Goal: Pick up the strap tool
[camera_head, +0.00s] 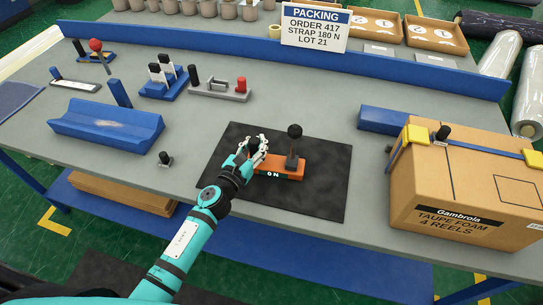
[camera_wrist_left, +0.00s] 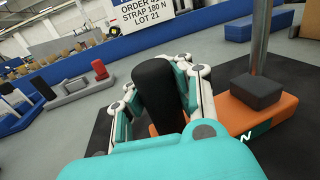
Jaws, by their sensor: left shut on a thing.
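The strap tool (camera_head: 285,170) is an orange block with a green "ON" label and an upright lever topped by a black ball knob. It sits on a black mat (camera_head: 327,196) on the bench. My left gripper (camera_head: 256,146) is at the tool's left end. In the left wrist view, my left gripper (camera_wrist_left: 157,95) is shut around a black upright grip (camera_wrist_left: 153,88), with fingers on both sides. The orange body (camera_wrist_left: 255,118) stands just to the right of it. Whether the tool touches the mat is hard to tell. My right gripper is not in view.
A cardboard box (camera_head: 440,188) with a strap and yellow corner guards stands at the right. A blue cradle (camera_head: 107,125) and small fixtures stand at the left. A blue rail (camera_head: 270,58) and a packing sign (camera_head: 315,27) are behind.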

